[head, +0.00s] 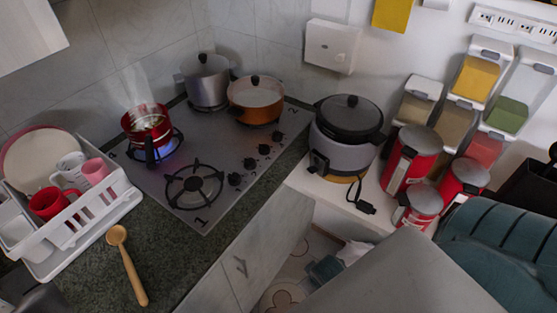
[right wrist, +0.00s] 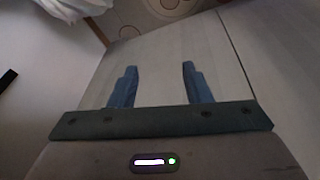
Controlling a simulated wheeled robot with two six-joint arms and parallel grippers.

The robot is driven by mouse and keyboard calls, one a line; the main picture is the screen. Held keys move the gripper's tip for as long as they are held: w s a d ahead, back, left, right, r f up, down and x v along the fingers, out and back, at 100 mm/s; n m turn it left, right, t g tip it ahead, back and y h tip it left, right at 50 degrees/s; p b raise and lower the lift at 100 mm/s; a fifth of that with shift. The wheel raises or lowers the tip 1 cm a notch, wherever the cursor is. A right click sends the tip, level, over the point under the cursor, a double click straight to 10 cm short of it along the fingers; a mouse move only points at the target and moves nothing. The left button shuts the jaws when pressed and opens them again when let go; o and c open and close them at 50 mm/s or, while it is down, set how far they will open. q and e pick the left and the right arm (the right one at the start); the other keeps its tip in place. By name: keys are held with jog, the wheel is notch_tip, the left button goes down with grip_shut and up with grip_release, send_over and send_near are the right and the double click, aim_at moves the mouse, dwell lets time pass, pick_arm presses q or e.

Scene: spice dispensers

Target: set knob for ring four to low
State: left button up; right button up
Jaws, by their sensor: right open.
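The grey hob (head: 222,150) sits on the dark counter. Several black knobs run in a line along its right side: the nearest knob (head: 234,179), then a second knob (head: 249,163), a third knob (head: 264,149) and the farthest knob (head: 277,136). I cannot read which knob belongs to ring four, or their settings. A blue flame (head: 169,152) burns under a steaming red pot (head: 147,124). The front ring (head: 194,186), marked 1, is bare. My right gripper (right wrist: 159,66) is open and empty, facing a pale panel. My left gripper is not in view.
A steel pot (head: 206,80) and an orange pan (head: 256,99) stand at the back of the hob. A dish rack (head: 92,215) and wooden spoon (head: 128,266) lie left. A cooker (head: 346,138) and red canisters (head: 412,158) stand right. Air above the knobs is clear.

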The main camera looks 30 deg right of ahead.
notch_tip(320, 180, up, 18)
jog(key=w+f+t+p, duration=0.1)
jog(key=w+p, duration=0.1)
jog(key=w, duration=0.1)
jog(key=w+d+r+m, duration=0.1)
jog(key=w+d+r, duration=0.2)
jog(key=w, duration=0.5)
jog(key=w+d+r, duration=0.3)
jog(key=w, duration=0.6)
jog(key=w+d+r+m, duration=0.1)
jog(key=w+d+r, duration=0.2)
jog(key=w, duration=0.5)
jog(key=shift+w+m+t, duration=0.3)
jog(key=shift+w, duration=0.05)
jog(key=m, duration=0.1)
send_near(278, 133)
jog(key=s+r, duration=0.1)
jog(key=p+x, duration=0.3)
jog(key=x, duration=0.6)
jog(key=shift+w, duration=0.25)
jog(key=shift+w+f, duration=0.25)
jog(key=shift+f, duration=0.4)
jog(key=shift+c, duration=0.4)
